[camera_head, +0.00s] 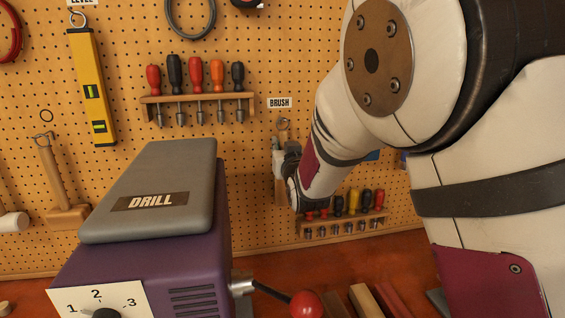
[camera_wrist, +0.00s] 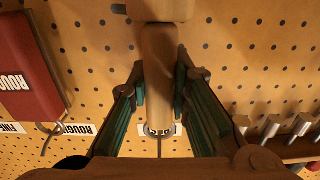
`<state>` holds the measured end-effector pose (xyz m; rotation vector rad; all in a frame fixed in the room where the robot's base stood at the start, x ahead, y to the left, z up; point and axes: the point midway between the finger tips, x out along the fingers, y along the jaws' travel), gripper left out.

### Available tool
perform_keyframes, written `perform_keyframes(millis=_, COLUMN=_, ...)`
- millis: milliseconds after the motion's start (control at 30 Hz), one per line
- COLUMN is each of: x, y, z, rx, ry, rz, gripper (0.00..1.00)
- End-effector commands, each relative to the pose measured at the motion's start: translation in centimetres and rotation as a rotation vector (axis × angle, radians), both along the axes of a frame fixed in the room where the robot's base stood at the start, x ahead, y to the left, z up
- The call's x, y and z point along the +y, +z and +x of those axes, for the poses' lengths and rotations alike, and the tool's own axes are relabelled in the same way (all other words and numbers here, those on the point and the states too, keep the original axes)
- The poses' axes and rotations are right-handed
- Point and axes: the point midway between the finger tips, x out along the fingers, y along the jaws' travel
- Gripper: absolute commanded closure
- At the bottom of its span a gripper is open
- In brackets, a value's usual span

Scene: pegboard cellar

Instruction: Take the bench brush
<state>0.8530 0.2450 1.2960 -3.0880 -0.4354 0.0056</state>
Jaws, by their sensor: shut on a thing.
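The bench brush has a light wooden handle (camera_wrist: 159,62) that runs down the middle of the wrist view, with its wider part at the top edge and a dark-and-light ring at its lower end. My gripper (camera_wrist: 161,88) is shut on the handle, with one green-padded finger on each side. In the head view the gripper (camera_head: 287,160) is at the pegboard just below the BRUSH label (camera_head: 279,103), and my arm and gripper hide much of the brush. The bristles cannot be made out.
A purple drill press (camera_head: 150,195) with a red-knobbed lever (camera_head: 305,304) stands at front left. A screwdriver rack (camera_head: 343,226) is close below my gripper; another (camera_head: 198,98) hangs to the left. A red ROUGH pack (camera_wrist: 25,65) hangs left in the wrist view.

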Motion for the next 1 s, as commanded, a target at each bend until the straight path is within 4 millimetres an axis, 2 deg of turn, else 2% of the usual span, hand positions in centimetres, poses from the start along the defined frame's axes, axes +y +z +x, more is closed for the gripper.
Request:
perform_keyframes(millis=267, x=0.0, y=1.7, z=-0.1, rx=-0.003, ry=0.0, rz=0.002, gripper=1.0)
perform_keyframes(millis=467, x=-1.1, y=1.6, z=-3.9, rx=-0.001, ry=0.0, rz=0.003, gripper=1.0)
perform_keyframes(millis=800, x=-3.5, y=1.6, z=-12.3, rx=-0.001, ry=0.001, rz=0.002, gripper=1.0)
perform_keyframes(millis=1000, x=-4.5, y=1.5, z=-15.7, rx=-0.002, ry=0.001, rz=0.002, gripper=1.0)
